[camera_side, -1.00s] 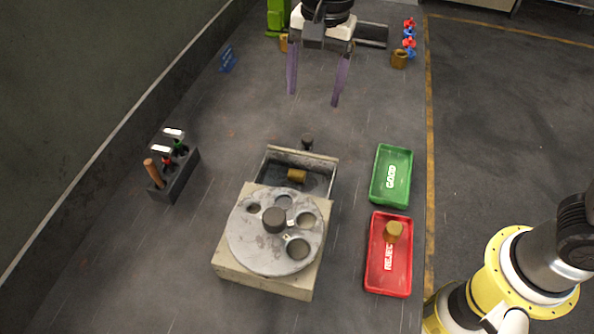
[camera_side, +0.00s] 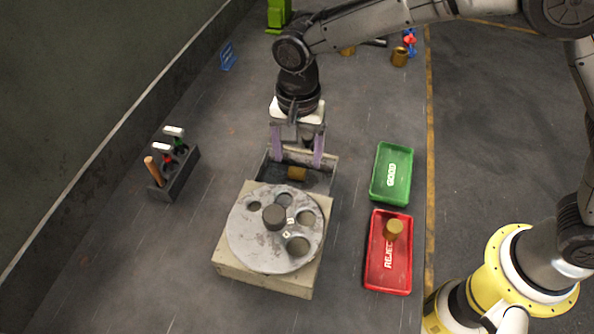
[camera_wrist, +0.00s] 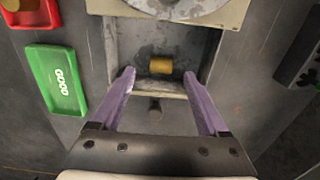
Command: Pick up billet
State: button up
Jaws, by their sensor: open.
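A small brass-coloured billet (camera_side: 297,173) lies on its side in the grey open-topped bin behind the round plate. It also shows in the wrist view (camera_wrist: 161,66), between and beyond my fingertips. My gripper (camera_side: 297,160) is open, its two purple fingers pointing down over the back wall of the bin (camera_side: 322,181). In the wrist view my gripper (camera_wrist: 163,72) has nothing between its fingers. A second brass-coloured billet (camera_side: 393,229) stands in the red tray marked REJECT.
The round grey plate (camera_side: 255,246) with holes stands on a beige block in front of the bin. The green GOOD tray (camera_side: 376,191) and red REJECT tray (camera_side: 375,276) lie to the right. A tool rack (camera_side: 177,181) stands at the left. A dark knob (camera_wrist: 155,110) is behind the bin.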

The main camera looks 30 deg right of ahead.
aim_at(296, 171)
notch_tip(296, 171, down, 4)
jog(key=shift+a+f, duration=0.1)
jog(key=shift+a, duration=0.05)
jog(key=shift+c, duration=0.3)
grip_shut()
